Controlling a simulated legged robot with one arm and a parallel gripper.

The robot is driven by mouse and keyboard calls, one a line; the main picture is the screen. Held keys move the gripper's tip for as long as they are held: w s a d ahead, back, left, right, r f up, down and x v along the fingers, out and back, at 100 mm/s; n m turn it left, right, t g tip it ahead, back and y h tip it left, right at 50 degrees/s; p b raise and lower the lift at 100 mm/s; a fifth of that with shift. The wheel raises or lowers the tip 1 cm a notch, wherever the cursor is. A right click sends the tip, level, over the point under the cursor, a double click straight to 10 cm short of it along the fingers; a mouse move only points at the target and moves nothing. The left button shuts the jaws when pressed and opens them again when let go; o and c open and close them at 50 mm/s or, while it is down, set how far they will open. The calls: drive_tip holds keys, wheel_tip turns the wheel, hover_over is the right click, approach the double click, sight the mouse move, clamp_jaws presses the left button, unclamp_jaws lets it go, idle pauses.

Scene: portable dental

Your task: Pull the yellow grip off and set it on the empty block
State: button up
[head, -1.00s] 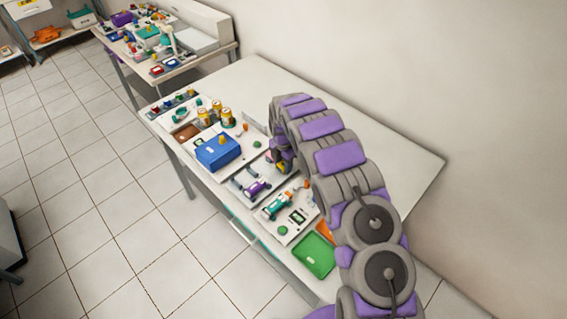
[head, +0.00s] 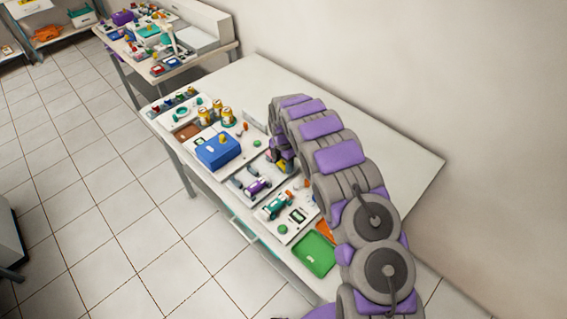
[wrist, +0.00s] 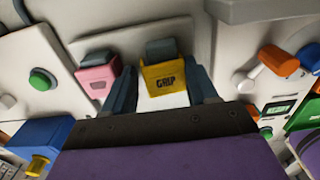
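The yellow grip (wrist: 163,80), marked "GRIP", sits against a grey block (wrist: 161,49) in the wrist view. My gripper (wrist: 162,88) has one dark finger on each side of it; the fingers look spread, with a thin gap at the left finger. A pink grip (wrist: 97,76) sits on a similar grey block (wrist: 97,56) just left of it. In the head view my gripper (head: 281,160) is low over the table, and the arm hides most of the grips. I cannot make out an empty block.
A white panel with a green button (wrist: 42,79) is at the left in the wrist view, with a blue box (wrist: 40,138) below. An orange-ended handle (wrist: 278,60) is at the right. In the head view, a green tray (head: 314,254) lies near the front edge; the table's back right is bare.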

drive_tip(key=shift+o, duration=1)
drive_tip(key=shift+s+f, duration=0.15)
drive_tip(key=shift+f, duration=0.2)
drive_tip(key=shift+d, duration=0.1)
drive_tip(key=shift+r, duration=0.15)
